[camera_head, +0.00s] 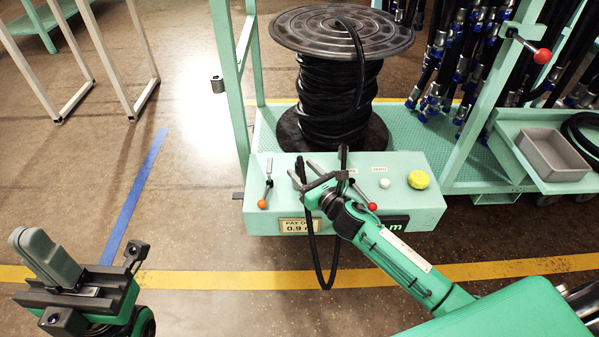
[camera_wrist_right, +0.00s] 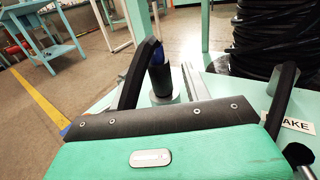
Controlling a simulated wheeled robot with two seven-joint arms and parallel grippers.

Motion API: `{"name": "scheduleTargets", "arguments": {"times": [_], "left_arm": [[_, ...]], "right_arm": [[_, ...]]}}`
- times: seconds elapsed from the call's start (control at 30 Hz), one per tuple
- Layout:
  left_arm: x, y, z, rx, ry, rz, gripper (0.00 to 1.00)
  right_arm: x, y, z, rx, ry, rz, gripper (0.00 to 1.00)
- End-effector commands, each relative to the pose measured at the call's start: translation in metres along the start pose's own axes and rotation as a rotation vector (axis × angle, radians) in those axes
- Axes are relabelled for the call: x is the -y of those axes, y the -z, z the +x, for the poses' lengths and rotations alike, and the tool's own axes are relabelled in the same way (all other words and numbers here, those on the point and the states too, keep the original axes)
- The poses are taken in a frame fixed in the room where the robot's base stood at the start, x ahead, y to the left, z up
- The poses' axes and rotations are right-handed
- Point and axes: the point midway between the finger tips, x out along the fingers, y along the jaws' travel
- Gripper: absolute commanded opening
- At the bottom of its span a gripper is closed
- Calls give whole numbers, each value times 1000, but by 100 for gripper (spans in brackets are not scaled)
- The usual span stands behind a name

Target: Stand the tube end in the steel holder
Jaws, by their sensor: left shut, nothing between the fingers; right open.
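The black hose tube (camera_head: 318,262) hangs in a loop over the front of the pale green box. In the right wrist view a short dark tube piece (camera_wrist_right: 160,80) stands roughly upright in a round grey steel holder (camera_wrist_right: 165,98), between my right fingers. In the head view the holder is hidden or too small to tell. My right gripper (camera_head: 321,166) is over the box top, its fingers apart and clear of the tube piece; it also shows in the right wrist view (camera_wrist_right: 205,85). My left gripper (camera_head: 48,258) is shut and empty at the lower left, far from the box.
A reel of black hose (camera_head: 335,95) stands behind the box (camera_head: 415,205). The box carries an orange-knobbed lever (camera_head: 262,204), a red-knobbed lever (camera_head: 372,206) and a yellow button (camera_head: 418,180). A grey bin (camera_head: 553,155) and hanging hoses are at right.

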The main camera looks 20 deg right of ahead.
Motion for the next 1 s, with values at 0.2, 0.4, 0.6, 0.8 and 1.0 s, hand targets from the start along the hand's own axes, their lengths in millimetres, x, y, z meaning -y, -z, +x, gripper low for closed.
{"name": "scheduleTargets", "arguments": {"times": [0.2,0.4,0.6,0.8,1.0], "left_arm": [[0,5,8,-43,-3,2,0],[0,7,12,-54,-5,2,0],[0,5,10,-47,-4,2,0],[0,4,8,-39,-5,1,0],[0,3,7,-34,-6,0,0]], "right_arm": [[0,1,21,1,0,0,48],[0,0,23,-1,0,0,48],[0,0,23,0,0,0,27],[0,0,23,0,0,0,0],[0,-1,23,0,0,-1,0]]}}
